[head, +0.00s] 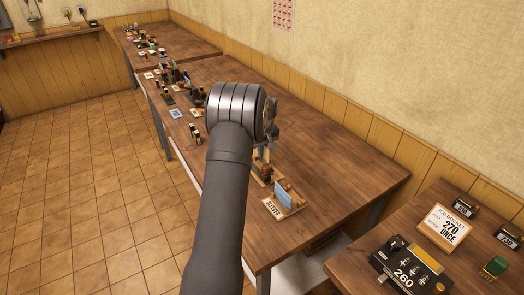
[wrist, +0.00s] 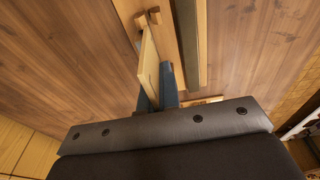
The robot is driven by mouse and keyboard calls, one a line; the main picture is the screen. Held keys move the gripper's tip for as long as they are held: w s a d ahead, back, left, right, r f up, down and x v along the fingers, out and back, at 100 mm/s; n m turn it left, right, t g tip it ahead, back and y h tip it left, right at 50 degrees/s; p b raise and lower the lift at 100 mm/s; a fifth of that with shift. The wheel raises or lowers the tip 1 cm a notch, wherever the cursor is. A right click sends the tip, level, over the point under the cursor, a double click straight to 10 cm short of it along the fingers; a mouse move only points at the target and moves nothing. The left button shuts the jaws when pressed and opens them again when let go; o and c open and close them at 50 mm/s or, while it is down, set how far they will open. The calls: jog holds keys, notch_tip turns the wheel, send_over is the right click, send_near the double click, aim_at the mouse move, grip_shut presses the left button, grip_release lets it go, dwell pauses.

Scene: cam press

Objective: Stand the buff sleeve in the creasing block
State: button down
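In the wrist view, the buff sleeve (wrist: 150,62) is a thin pale board seen nearly edge-on. Its near end lies between the two dark blue fingers of my gripper (wrist: 157,96), which appear closed on it. Its far end reaches toward a small wooden piece with raised posts (wrist: 147,18), on or beside a pale wooden strip. This may be the creasing block; I cannot tell whether the sleeve touches it. In the head view my own arm hides the fingers and most of what is below them.
A tray marked SLEEVES (head: 273,208) holds a light blue sleeve (head: 284,193) near the table's front end. Many small items (head: 175,85) line the table's left side. The right part of the tabletop (head: 335,150) is clear. A second table carries a 260 device (head: 405,278) and a docket sign (head: 445,228).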

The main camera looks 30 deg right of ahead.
aim_at(262, 159)
jog(key=shift+s+a+f, duration=0.15)
jog(key=shift+f, duration=0.75)
jog(key=shift+s+a+f, duration=0.15)
jog(key=shift+f, duration=0.75)
jog(key=c, duration=1.9)
grip_release()
jog(key=shift+c, duration=0.9)
jog(key=shift+o, duration=0.7)
jog(key=shift+w+d+r, duration=0.1)
jog(key=shift+r, duration=0.5)
jog(key=shift+w+d+r, duration=0.1)
jog(key=shift+r, duration=0.5)
jog(key=o, duration=0.4)
jog(key=shift+w+d+r, duration=0.1)
jog(key=shift+r, duration=1.3)
jog(key=shift+c, duration=0.2)
jog(key=shift+r, duration=0.85)
jog(key=shift+f, duration=0.1)
